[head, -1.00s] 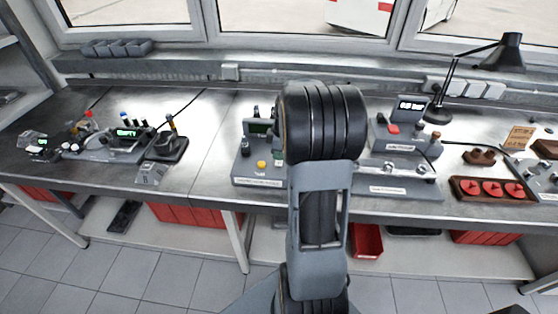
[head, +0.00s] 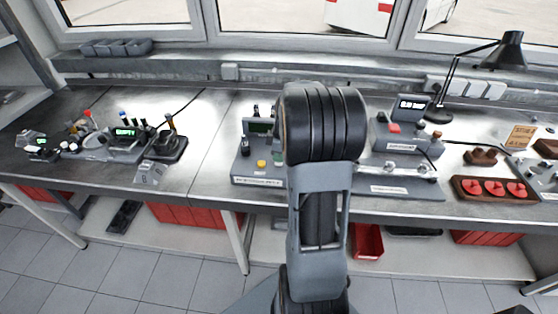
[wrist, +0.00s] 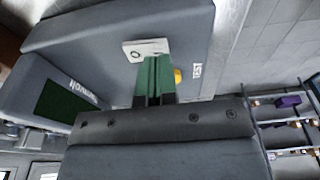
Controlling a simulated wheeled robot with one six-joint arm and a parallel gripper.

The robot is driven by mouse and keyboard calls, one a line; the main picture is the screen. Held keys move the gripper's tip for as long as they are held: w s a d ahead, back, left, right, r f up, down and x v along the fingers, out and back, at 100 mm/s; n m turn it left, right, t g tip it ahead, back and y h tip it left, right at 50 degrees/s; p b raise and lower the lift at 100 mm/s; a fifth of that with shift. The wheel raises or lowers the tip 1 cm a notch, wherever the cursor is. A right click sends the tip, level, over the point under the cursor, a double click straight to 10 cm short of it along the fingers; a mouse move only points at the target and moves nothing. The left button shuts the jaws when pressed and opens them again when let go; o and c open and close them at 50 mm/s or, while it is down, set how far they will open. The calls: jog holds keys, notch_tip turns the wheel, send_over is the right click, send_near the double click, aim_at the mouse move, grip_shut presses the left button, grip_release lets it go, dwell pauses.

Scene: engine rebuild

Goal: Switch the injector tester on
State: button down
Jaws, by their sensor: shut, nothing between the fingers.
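The injector tester (head: 245,165) is a grey unit on the bench, left of my arm in the head view, with a dark green screen and a yellow button (head: 262,164). In the wrist view its grey housing (wrist: 100,35) fills the upper left, with the green screen (wrist: 65,105) blank. A white switch plate marked O (wrist: 135,50) lies just beyond my fingertips, partly covered by them. The yellow button (wrist: 178,76) beside the TEST label is right of the fingers. My gripper (wrist: 153,68) is shut and empty, its green fingers together at the plate; contact is unclear. My arm hides it in the head view.
A grey unit with a lit display (head: 411,104) and red button stands right of my arm. A wooden tray (head: 460,190) with red discs lies farther right. Other instruments (head: 125,140) stand at left. The bench between them and the tester is clear.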

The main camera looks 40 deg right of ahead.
jog(key=shift+f+b, duration=0.45)
jog(key=shift+f, duration=0.15)
jog(key=shift+r, duration=0.15)
jog(key=shift+r+p, duration=2.35)
jog(key=shift+r, duration=1.05)
